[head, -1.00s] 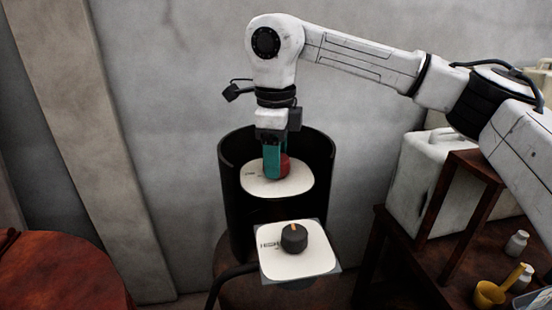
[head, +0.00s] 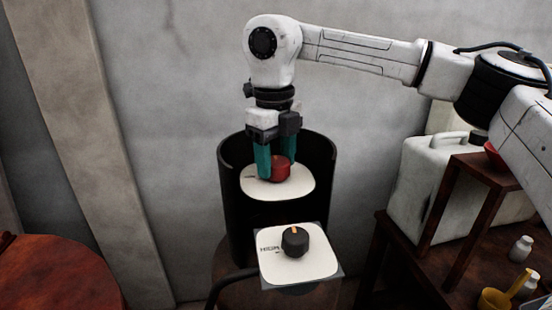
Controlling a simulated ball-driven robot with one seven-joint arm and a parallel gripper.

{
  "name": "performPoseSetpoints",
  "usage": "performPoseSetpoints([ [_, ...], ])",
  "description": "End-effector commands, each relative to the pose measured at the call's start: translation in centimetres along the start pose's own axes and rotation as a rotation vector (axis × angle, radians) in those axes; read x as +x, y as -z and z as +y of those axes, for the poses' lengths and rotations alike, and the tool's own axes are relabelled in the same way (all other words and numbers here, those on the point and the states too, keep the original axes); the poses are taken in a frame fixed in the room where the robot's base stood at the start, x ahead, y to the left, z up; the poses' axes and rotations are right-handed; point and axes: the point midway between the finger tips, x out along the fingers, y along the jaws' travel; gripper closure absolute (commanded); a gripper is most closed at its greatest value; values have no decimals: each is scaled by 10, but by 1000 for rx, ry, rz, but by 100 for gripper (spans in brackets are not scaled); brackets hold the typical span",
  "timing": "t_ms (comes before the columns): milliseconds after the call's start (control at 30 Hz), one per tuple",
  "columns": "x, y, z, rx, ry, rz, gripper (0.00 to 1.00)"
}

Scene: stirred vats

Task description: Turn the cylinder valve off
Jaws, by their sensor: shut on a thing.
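The valve's red knob (head: 281,171) sits on a white labelled plate (head: 301,185) inside the open front of a black cylinder-shaped housing (head: 237,210). My gripper (head: 277,174) points straight down with its two teal fingers around the knob, shut on it. The fingers hide part of the knob and part of the plate's label, so the knob's setting cannot be read. A second knob, black with an orange mark (head: 295,241), stands on a lower white plate (head: 312,264) in front. Its orange mark points away from me.
A dark shelf (head: 462,190) with a white canister (head: 425,185), a small white bottle (head: 521,248) and a yellow cup (head: 492,299) stands at the right. A reddish round table (head: 60,275) is at the lower left. A grey wall is close behind the housing.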

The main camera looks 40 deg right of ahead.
Motion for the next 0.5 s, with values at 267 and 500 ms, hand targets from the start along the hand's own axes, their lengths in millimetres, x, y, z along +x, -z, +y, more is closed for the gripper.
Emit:
performPoseSetpoints([
  [267,-1,-1,0,10,1,-3,75],
  [500,-1,-1,0,9,1,-2,35],
])
